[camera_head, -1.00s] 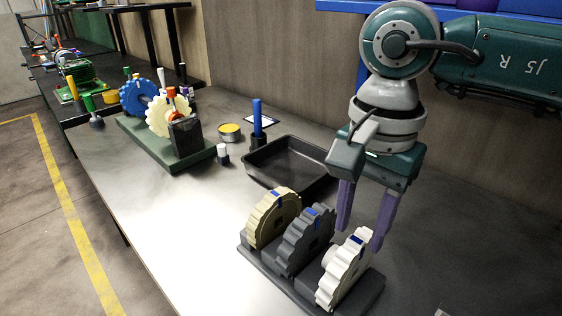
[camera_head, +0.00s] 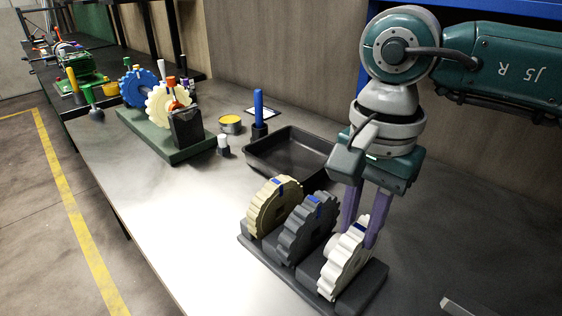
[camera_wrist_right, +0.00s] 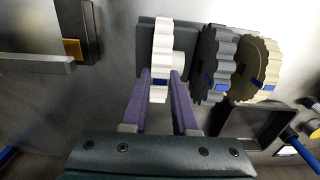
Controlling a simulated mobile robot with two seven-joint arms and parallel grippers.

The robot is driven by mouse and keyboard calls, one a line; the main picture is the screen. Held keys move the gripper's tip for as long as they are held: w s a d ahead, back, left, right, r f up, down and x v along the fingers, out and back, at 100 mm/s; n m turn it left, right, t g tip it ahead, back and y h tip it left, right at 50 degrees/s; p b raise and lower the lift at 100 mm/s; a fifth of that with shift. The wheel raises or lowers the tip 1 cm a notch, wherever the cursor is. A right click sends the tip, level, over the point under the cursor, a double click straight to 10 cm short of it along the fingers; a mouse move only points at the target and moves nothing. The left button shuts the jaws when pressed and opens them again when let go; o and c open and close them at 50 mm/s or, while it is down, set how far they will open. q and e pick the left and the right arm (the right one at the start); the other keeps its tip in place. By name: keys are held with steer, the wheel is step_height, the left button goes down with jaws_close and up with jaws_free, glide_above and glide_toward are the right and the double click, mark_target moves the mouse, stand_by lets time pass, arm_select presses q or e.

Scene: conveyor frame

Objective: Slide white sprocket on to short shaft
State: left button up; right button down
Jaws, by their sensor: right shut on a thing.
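The white sprocket (camera_head: 341,268) stands upright at the right end of a dark rack (camera_head: 370,287). My right gripper (camera_head: 361,236) comes down over it from above and is shut on its upper rim. In the right wrist view the purple fingers (camera_wrist_right: 161,76) sit on either side of the white sprocket (camera_wrist_right: 161,45), near its blue mark. The sprocket is still in the rack. A green base (camera_head: 170,146) at the far left carries a blue sprocket, a cream sprocket and a dark block. I cannot make out a short shaft there. My left gripper is out of view.
A dark grey sprocket (camera_head: 307,228) and a beige sprocket (camera_head: 272,208) stand beside the white one. A black tray (camera_head: 287,156) lies behind the rack. A blue-handled tool (camera_head: 258,108) and a yellow-topped tin (camera_head: 230,124) stand farther back.

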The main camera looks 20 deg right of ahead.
steer(key=shift+r+p, duration=2.1)
steer(key=shift+r, duration=0.75)
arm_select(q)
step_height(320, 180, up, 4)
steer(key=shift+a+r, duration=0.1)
arm_select(e)
steer(key=shift+f, duration=0.1)
